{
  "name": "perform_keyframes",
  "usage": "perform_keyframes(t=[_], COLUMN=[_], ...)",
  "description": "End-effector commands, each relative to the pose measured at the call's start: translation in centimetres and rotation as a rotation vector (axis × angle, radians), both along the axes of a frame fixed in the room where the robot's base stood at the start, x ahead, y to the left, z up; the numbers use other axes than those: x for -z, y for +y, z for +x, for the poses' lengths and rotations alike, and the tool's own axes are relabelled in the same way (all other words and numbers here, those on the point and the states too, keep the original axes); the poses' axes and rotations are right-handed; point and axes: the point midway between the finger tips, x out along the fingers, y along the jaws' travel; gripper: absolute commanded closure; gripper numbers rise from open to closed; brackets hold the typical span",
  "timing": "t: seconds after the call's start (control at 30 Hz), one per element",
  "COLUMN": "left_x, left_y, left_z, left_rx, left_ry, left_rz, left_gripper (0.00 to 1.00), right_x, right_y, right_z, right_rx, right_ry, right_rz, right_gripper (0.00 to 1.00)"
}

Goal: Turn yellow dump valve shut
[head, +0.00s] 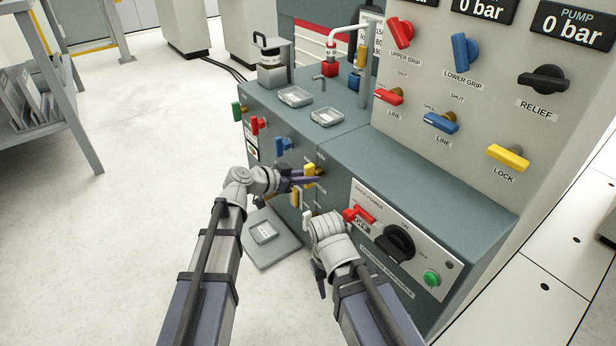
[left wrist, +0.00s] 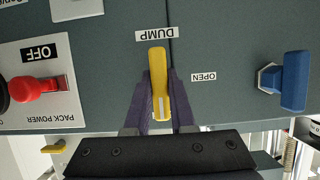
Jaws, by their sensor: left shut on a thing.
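The yellow dump valve handle (left wrist: 158,80) stands lengthwise in the left wrist view, between the DUMP label, which shows upside down, and my gripper. An OPEN label is to its right. My left gripper (left wrist: 160,106) is shut on the handle, with one purple finger on each side. In the head view the handle (head: 309,169) shows at the front panel, partly hidden by my left gripper (head: 316,179). My right gripper (head: 320,288) hangs low in front of the cabinet, mostly hidden by its own wrist; its fingers are unclear.
A blue valve handle (left wrist: 294,82) is to the right of the dump valve in the wrist view, and a red pack power switch (left wrist: 38,86) to the left. Red (head: 258,125) and green (head: 239,111) valves are further along the panel.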

Motion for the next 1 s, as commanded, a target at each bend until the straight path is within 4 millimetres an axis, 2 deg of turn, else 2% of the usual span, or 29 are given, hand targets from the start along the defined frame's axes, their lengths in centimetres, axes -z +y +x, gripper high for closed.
perform_keyframes(t=[0.07,0.1,0.37,0.67,1.0], left_x=[0.1,0.1,0.0,-0.2,-2.4], left_y=[0.0,0.0,0.0,0.3,4.2], left_z=[0.0,0.0,0.0,-0.3,-3.2], left_rx=[0.001,0.001,0.000,-0.001,-0.004], left_ry=[0.000,0.000,0.001,0.000,0.001], left_rz=[0.003,0.003,0.001,0.000,0.000], left_gripper=[1.00,0.76,0.47,0.47,0.47], right_x=[0.0,0.0,0.0,-0.3,-2.4], right_y=[0.0,0.0,0.0,0.0,0.0], right_z=[0.0,0.0,0.0,0.0,0.0], right_rx=[0.000,0.000,0.000,0.000,0.000], right_ry=[0.000,0.000,0.000,0.000,0.001], right_rz=[0.000,0.000,0.000,0.000,0.000], right_gripper=[0.50,0.50,0.50,0.50,0.50])
